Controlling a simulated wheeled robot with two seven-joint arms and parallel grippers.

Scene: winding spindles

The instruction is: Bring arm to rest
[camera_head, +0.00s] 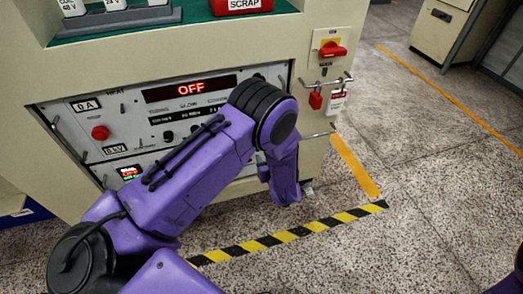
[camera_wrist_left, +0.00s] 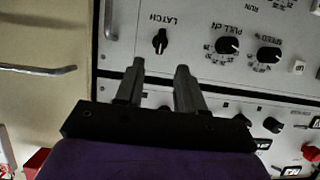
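My left arm (camera_head: 205,155) is purple and reaches across the front of the machine in the head view, bent at a black joint, with its end section pointing down at the panel's right side. My left gripper (camera_wrist_left: 158,82) shows in the wrist view with two grey fingers apart and nothing between them. The control panel (camera_wrist_left: 190,75) lies behind the fingers, with a black LATCH knob (camera_wrist_left: 160,41) just beyond their tips. I cannot tell the gap to the panel. My right gripper is not in view.
The panel's display (camera_head: 190,89) reads OFF, with a red button (camera_head: 100,132) to its left. A red switch (camera_head: 332,50), a red padlock (camera_head: 315,100) and a metal rail are at the right. A red SCRAP bin (camera_head: 240,5) sits on top. Striped tape (camera_head: 285,236) marks open floor.

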